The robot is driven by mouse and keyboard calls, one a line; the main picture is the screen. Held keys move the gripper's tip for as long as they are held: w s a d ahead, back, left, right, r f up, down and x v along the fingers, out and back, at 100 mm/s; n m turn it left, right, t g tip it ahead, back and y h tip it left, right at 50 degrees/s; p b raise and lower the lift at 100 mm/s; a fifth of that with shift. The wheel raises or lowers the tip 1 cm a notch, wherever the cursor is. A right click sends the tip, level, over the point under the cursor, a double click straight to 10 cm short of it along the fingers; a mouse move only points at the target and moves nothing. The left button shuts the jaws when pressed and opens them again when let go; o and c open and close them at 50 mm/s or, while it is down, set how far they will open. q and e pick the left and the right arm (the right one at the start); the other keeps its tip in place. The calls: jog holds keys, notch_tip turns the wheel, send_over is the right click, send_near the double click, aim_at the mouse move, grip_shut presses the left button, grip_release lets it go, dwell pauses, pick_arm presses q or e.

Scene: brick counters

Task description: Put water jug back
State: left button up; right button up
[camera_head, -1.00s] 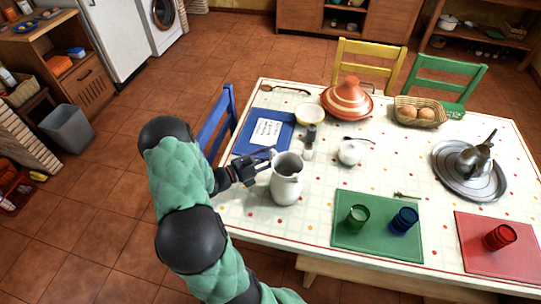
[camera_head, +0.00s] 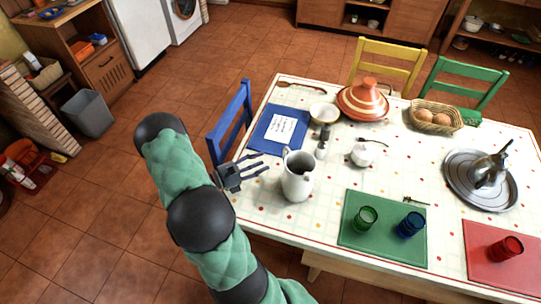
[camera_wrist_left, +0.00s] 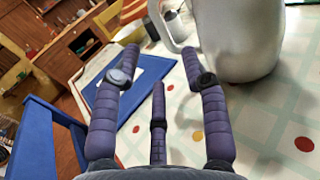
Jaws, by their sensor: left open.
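The white water jug (camera_head: 298,178) stands upright on the dining table (camera_head: 310,232), near its left front part. In the left wrist view the jug (camera_wrist_left: 240,40) fills the upper right, with its handle (camera_wrist_left: 163,25) towards the fingers. My left gripper (camera_head: 253,170) is open and empty at the table's left edge, just left of the jug and apart from it. Its fingers (camera_wrist_left: 160,75) show spread in the left wrist view. My right gripper is not in view.
A blue placemat (camera_head: 262,142) with a paper lies behind the gripper, near a blue chair (camera_head: 230,120). Green (camera_head: 350,232) and red (camera_head: 480,262) placemats with cups lie to the right. A tagine (camera_head: 362,100), bread basket (camera_head: 455,118) and teapot tray (camera_head: 460,190) stand farther back.

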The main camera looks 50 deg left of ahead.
pick_arm(q)
jog(key=shift+s+a, duration=0.2)
jog(key=shift+s, duration=0.75)
